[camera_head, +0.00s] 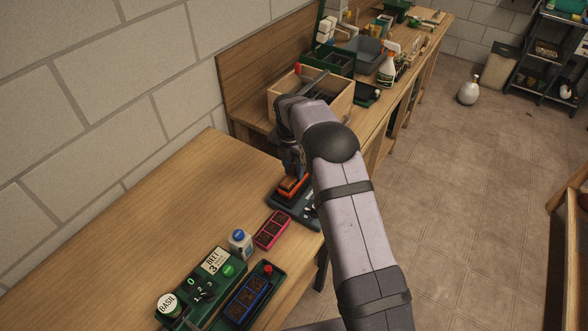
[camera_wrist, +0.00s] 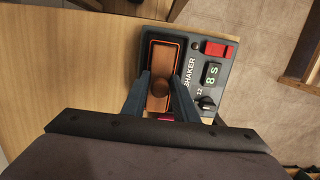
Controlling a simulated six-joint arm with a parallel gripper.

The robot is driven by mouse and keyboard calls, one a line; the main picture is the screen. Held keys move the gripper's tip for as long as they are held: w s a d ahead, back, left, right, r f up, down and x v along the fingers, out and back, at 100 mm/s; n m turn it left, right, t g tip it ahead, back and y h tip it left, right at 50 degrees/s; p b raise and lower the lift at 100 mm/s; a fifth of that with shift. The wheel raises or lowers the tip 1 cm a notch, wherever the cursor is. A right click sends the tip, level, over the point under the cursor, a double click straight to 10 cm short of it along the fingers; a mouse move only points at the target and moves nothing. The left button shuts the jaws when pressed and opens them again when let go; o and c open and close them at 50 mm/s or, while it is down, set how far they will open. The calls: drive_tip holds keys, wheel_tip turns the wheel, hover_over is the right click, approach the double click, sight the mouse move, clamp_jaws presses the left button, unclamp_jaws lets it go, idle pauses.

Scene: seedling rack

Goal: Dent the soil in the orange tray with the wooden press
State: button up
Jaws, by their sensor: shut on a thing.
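The orange tray (camera_wrist: 151,44) sits on the dark shaker (camera_wrist: 199,38) in the wrist view, near the table's right edge; it also shows in the head view (camera_head: 293,186). My gripper (camera_wrist: 160,86) points down over the tray, its two fingers shut on the round knob of the wooden press (camera_wrist: 160,87). The press's brown base lies within the tray's outline and hides most of the inside. I cannot tell whether it touches the soil. In the head view my arm and gripper (camera_head: 293,168) hide the press's upper part.
Nearer stand a pink tray (camera_head: 271,230), a white bottle (camera_head: 240,243), a blue tray (camera_head: 247,298) and a basil jar (camera_head: 170,302). The table's left is clear.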

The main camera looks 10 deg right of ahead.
drive_tip(key=shift+r+p, duration=3.1)
drive_tip(key=shift+r, duration=0.9)
